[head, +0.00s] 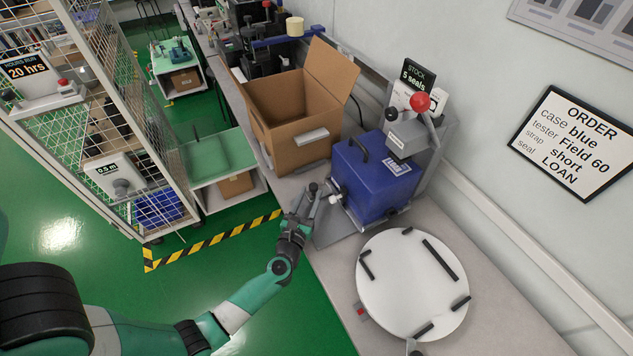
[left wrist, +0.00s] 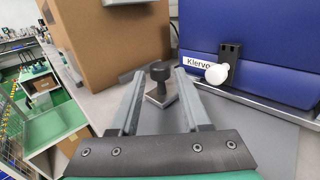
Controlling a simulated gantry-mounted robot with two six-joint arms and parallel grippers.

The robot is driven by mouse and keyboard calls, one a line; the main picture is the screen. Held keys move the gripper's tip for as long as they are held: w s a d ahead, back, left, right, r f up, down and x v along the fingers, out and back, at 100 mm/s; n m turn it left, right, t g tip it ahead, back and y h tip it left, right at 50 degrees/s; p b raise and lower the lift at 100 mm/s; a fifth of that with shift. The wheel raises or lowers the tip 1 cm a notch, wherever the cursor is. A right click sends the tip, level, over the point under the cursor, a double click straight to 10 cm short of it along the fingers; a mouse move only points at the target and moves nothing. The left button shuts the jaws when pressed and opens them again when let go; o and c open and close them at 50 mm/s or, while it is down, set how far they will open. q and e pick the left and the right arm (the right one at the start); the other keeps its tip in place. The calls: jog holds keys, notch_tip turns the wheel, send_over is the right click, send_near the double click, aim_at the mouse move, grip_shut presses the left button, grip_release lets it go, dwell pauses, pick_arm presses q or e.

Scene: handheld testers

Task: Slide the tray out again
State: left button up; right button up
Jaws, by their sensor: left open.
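The grey tray (head: 335,232) lies flat on the bench under the blue case (head: 372,180), with its near-left part sticking out. In the left wrist view the tray's bare grey surface (left wrist: 250,128) shows beside the blue case (left wrist: 250,40). A black knob (left wrist: 160,70) on a small metal block stands between and just beyond my left fingertips. My left gripper (head: 318,192) is open, low at the left side of the case; its fingers (left wrist: 158,92) are apart and hold nothing. The knob is hard to make out in the head view. My right gripper is not in view.
An open cardboard box (head: 285,140) stands close behind my left gripper. A press with a red ball handle (head: 420,102) stands behind the case. A white round turntable (head: 405,300) with black bars lies nearer on the bench. Green floor lies to the left.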

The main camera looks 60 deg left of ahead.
aim_at(315, 184)
pick_arm(q)
jog(key=b+x, duration=0.1)
jog(key=x, duration=0.5)
jog(key=shift+w+a, duration=0.25)
jog(key=shift+c, duration=0.2)
grip_shut()
dwell(0.9)
